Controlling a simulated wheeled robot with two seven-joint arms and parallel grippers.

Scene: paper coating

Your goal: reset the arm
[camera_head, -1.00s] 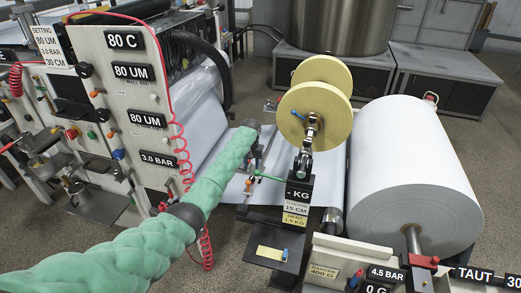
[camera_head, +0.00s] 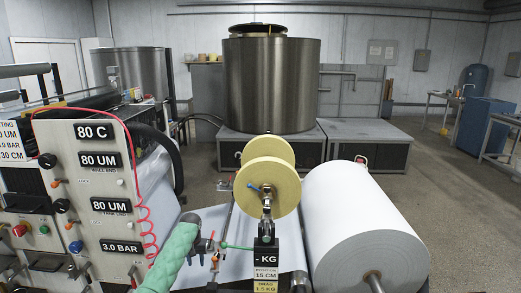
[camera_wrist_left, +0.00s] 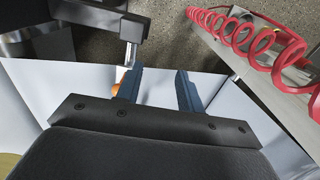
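My left arm, in a green padded sleeve, reaches in from the bottom of the head view between the control panel (camera_head: 95,185) and the roller stand. Its fingertips cannot be made out clearly there. In the left wrist view my left gripper (camera_wrist_left: 158,88) has its two blue fingers apart, with only white sheet (camera_wrist_left: 225,105) seen between them. An orange spot (camera_wrist_left: 116,89) shows beside the left finger, partly hidden. My right gripper is in neither view.
A large white paper roll (camera_head: 365,225) lies at right, beside a yellow-flanged spool (camera_head: 272,187). A red coiled hose (camera_wrist_left: 255,45) runs near the gripper at upper right in the wrist view. A metal tank (camera_head: 270,85) stands behind; open floor lies at far right.

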